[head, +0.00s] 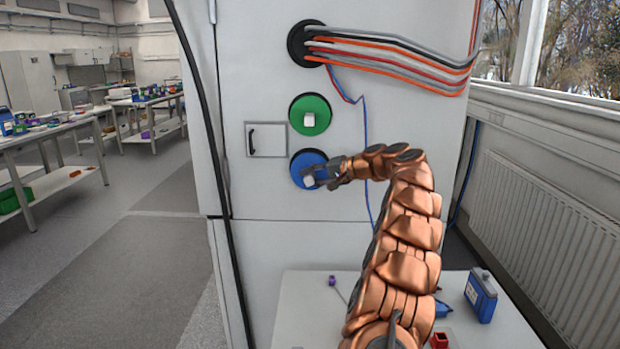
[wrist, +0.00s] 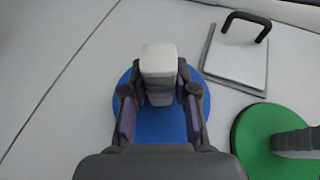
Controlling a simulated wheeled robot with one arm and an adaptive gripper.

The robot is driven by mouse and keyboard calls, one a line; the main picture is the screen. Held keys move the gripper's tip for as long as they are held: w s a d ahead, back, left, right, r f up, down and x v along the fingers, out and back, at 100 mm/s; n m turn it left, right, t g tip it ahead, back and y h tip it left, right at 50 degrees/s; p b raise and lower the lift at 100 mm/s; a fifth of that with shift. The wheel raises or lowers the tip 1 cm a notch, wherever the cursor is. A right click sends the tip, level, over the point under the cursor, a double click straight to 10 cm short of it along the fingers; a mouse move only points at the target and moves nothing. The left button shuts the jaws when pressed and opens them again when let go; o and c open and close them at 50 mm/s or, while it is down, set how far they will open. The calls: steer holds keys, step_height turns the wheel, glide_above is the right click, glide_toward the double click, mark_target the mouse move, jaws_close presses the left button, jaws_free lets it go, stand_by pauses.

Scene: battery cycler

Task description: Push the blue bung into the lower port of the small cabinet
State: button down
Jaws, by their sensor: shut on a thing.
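The blue bung (head: 299,163) is a round blue disc with a pale square knob, at the lower port on the front of the small cabinet (head: 265,190). My gripper (head: 315,180) is shut on the bung's knob. In the wrist view the two fingers (wrist: 160,105) are on either side of the white-topped knob (wrist: 160,58), with the blue disc (wrist: 204,98) behind them. The lower port is hidden behind the disc, and I cannot tell how deep the bung sits.
A green bung (head: 310,104) with a pale knob sits just above. A small hatch with a black handle (head: 266,139) is to the left. Cables (head: 390,55) leave a black-rimmed port at the top. A white table (head: 300,305) below holds a blue box (head: 481,296).

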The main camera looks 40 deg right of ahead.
steer(key=shift+w+d+r+p, duration=0.1)
steer(key=shift+w+d+p, duration=0.95)
steer(key=shift+p, duration=1)
stand_by(1.0)
steer(key=c, duration=0.8)
jaws_free()
steer(key=shift+w+a, duration=0.1)
steer(key=shift+a, duration=0.05)
steer(key=o, duration=0.8)
steer(key=p+v, duration=0.1)
steer(key=v, duration=1)
stand_by(1.0)
stand_by(0.5)
